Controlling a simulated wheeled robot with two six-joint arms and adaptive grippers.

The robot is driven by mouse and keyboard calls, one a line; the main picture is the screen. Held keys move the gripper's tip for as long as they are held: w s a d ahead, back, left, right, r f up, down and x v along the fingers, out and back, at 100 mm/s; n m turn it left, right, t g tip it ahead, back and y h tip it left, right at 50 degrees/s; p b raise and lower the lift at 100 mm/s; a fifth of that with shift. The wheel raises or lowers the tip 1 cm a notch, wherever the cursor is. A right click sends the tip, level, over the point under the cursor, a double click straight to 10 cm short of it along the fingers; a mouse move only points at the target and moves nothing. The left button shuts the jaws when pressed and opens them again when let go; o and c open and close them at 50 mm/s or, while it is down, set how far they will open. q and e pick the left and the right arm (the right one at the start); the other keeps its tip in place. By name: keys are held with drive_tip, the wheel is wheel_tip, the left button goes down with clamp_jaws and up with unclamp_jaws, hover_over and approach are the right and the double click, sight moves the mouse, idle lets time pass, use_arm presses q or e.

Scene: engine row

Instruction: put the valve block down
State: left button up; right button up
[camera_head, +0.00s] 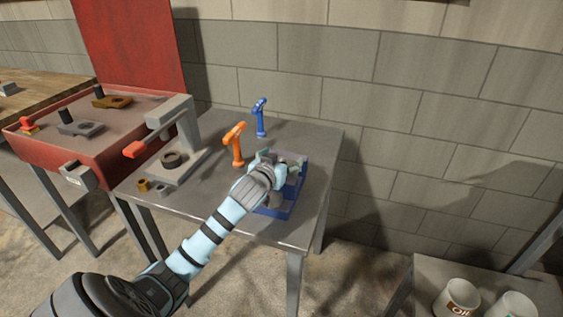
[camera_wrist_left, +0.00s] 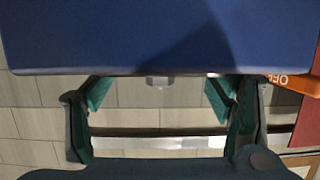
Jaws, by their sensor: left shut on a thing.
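The valve block (camera_head: 293,190) appears as a blue block with grey fittings, at the right part of the grey metal table (camera_head: 222,211). My left gripper (camera_head: 274,172) is shut on it, reaching in from the lower left and hiding part of it. In the left wrist view the valve block (camera_wrist_left: 150,35) fills the top as a broad blue face, with a grey hex fitting (camera_wrist_left: 160,82) below it. The fingers (camera_wrist_left: 160,98) stand on either side of that fitting; their tips are hidden. I cannot tell whether the block touches the tabletop. My right gripper is not in view.
An orange lever-like handle (camera_head: 236,146) and a blue one (camera_head: 261,118) stand close behind the gripper. A grey press-like fixture (camera_head: 180,160) stands to the left, by a red-sided tray (camera_head: 60,152). Cups (camera_head: 460,297) stand on a lower right bench.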

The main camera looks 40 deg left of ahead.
use_arm(q)
drive_tip(key=o, duration=1.7)
drive_tip(key=p+v, duration=0.2)
drive_tip(key=v, duration=1)
drive_tip(key=shift+r, duration=0.1)
